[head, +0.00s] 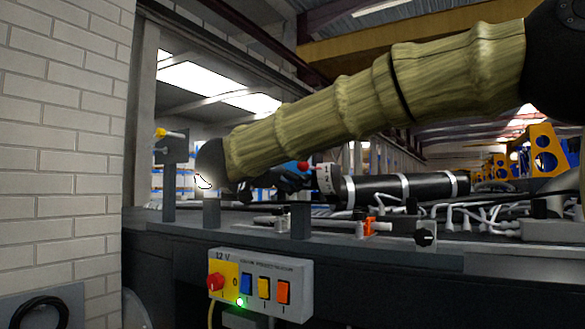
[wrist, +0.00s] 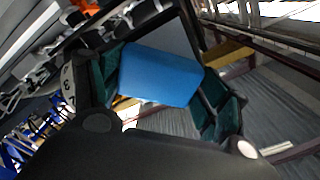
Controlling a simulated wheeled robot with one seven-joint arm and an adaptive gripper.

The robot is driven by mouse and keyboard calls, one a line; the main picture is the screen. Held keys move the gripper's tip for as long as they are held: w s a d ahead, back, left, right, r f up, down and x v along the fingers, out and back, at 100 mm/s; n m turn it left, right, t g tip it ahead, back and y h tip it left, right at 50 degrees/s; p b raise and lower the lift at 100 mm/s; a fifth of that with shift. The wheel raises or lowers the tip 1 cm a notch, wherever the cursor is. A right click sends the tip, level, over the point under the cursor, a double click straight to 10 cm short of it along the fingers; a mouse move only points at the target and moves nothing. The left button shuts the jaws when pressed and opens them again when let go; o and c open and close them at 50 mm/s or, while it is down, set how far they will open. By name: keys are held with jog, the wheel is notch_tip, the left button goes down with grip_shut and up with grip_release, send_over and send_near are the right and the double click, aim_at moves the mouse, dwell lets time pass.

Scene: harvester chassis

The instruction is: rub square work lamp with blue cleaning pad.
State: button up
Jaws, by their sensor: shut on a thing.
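The blue cleaning pad (wrist: 160,74) lies between the green-lined fingers of my gripper (wrist: 158,88) in the wrist view. My gripper is shut on it. In the head view, my gripper (head: 291,178) is small and partly hidden behind my sleeved arm, just left of a black cylinder and above the chassis deck. I cannot surely pick out the square work lamp in either view. A dark grey flat surface (wrist: 168,35) shows behind the pad in the wrist view, but I cannot tell what it is.
A black cylinder with white straps (head: 400,189) lies on the deck, with pale cables to its right. An orange clip (head: 372,227) sits near the front rail. A 12 V switch box (head: 262,284) hangs below it. Upright posts (head: 169,180) and a brick wall (head: 60,150) stand at left.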

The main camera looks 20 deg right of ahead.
jog(key=shift+w+a+f+p, duration=0.1)
jog(key=shift+w+a+p, duration=0.15)
jog(key=shift+w+a, duration=0.45)
jog(key=shift+w+a+f+p, duration=0.1)
jog(key=shift+w+a+p, duration=0.15)
jog(key=shift+w+a, duration=0.4)
jog(key=shift+w+d, duration=0.1)
jog(key=shift+d, duration=0.1)
jog(key=shift+b+v, duration=0.55)
jog(key=shift+v, duration=2.45)
jog(key=shift+b+v, duration=0.3)
jog(key=shift+v, duration=1.2)
